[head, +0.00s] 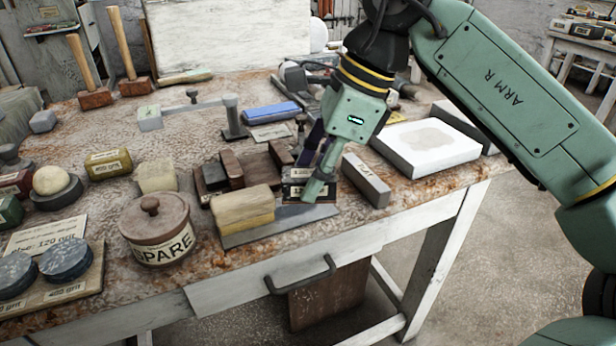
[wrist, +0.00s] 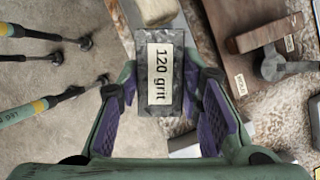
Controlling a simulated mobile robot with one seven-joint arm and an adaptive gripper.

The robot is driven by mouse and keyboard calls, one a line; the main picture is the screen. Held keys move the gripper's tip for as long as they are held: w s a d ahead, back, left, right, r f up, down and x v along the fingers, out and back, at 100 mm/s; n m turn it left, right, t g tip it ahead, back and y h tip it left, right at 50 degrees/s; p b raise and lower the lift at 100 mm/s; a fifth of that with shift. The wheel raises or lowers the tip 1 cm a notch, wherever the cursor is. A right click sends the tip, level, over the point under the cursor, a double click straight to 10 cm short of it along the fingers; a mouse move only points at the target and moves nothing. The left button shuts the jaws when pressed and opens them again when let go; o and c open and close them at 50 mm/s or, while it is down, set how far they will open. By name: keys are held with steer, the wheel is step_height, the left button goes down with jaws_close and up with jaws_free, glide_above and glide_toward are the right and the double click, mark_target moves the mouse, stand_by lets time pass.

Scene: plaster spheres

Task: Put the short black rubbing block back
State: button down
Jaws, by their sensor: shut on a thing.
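The short black rubbing block (head: 294,191), with a pale label, is between the fingers of my gripper (head: 316,186), low over the front of the bench. In the wrist view the block (wrist: 166,100) shows its label reading "120 grit". The purple pads of my gripper (wrist: 165,115) stand on both sides of it, and the gripper is shut on it. A flat metal plate (head: 285,222) lies below and in front of it; I cannot tell if the block touches the plate. Dark brown wooden blocks (head: 231,165) stand just to the left.
A yellowish block (head: 242,208) lies on the plate's left. A grey bar (head: 366,181) and a white slab (head: 425,147) are on the right. The round SPARE pot (head: 158,229) and a board with round grit pucks (head: 77,290) are on the left. The bench's front edge is close.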

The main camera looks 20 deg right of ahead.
steer(key=shift+w, duration=1)
steer(key=shift+w+d+f+p, duration=0.1)
steer(key=shift+w+f+p, duration=0.05)
steer(key=shift+f, duration=0.8)
steer(key=shift+w+f+p, duration=0.1)
steer(key=shift+f+p, duration=0.05)
steer(key=shift+f, duration=0.75)
steer(key=shift+f, duration=0.15)
steer(key=shift+f, duration=0.1)
steer(key=c, duration=1.1)
jaws_free()
steer(key=shift+r, duration=0.35)
steer(key=v, duration=1.2)
steer(key=shift+s+d+f, duration=0.1)
steer(key=shift+f, duration=0.05)
